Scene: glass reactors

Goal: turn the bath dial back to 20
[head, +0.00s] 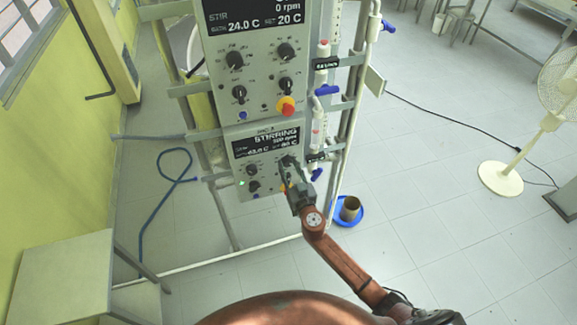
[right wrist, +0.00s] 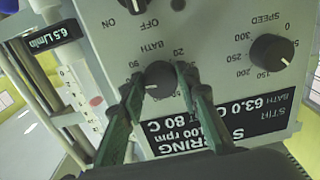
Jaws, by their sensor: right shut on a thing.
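The bath dial (right wrist: 158,76) is a black knob on the lower grey control panel. My right gripper (right wrist: 156,84) is shut on it, with one green finger on each side. The picture is upside down in the right wrist view, with "BATH", "20" and "90" printed around the knob. I cannot clearly read where its pointer stands. The lower panel's display (right wrist: 225,120) reads STIRRING, 100 rpm, bath 63.0 C and set 80 C. In the head view my right gripper (head: 289,172) reaches the lower panel (head: 239,190) and mostly hides the dial. My left gripper is not in view.
The speed knob (right wrist: 271,52) and an on/off knob sit near the dial. An upper panel (head: 215,70) shows set 20 C and has a red button (head: 286,105). Tubes with blue valves (head: 327,90) stand to the right. A fan (head: 540,110) is farther right.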

